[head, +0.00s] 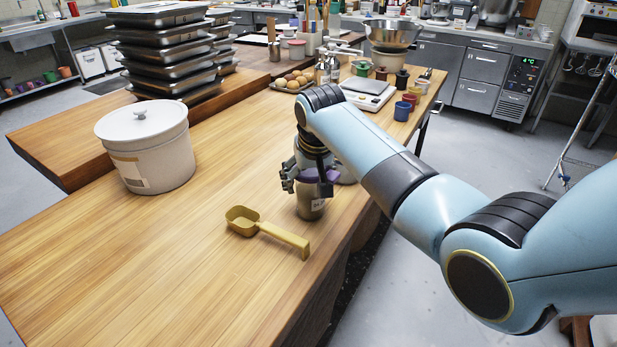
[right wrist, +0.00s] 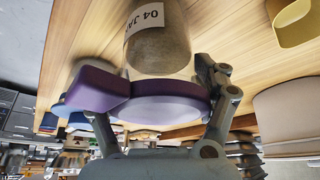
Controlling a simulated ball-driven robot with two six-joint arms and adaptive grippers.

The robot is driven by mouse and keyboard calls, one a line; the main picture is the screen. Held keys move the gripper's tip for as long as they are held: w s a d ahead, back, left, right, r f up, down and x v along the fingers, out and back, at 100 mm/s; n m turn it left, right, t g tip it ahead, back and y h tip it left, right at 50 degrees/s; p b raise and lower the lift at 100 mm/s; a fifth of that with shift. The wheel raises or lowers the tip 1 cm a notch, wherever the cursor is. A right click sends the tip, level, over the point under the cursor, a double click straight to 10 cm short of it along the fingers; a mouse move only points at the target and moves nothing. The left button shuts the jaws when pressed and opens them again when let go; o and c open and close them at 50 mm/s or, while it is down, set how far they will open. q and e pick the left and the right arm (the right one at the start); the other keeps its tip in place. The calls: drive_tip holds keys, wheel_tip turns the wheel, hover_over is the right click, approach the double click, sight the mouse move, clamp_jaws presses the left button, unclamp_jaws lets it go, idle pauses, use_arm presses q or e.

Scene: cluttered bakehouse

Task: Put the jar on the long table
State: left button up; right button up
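The jar (head: 311,208) is a greyish cylinder with a purple lid and a white label. It is upright at the wooden table (head: 90,270), near its right edge; I cannot tell if its base touches the wood. My right gripper (head: 308,180) comes down over the jar's top with a finger on each side of the lid. In the right wrist view the jar (right wrist: 158,45) shows its label, and the gripper (right wrist: 165,108) closes on the purple lid. A purple block-like part beside the lid partly hides one finger. My left gripper is not in view.
A yellow scoop (head: 270,230) lies close in front of the jar. A white lidded bin (head: 150,155) stands to the left, with stacked trays (head: 165,50) behind. A scale (head: 368,92), cups (head: 402,110) and a plate of eggs (head: 292,80) stand farther back. The near-left tabletop is clear.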

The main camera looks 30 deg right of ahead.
drive_tip(key=o, duration=0.4)
drive_tip(key=shift+o, duration=0.6)
drive_tip(key=v, duration=1.2)
drive_tip(key=shift+r, duration=0.1)
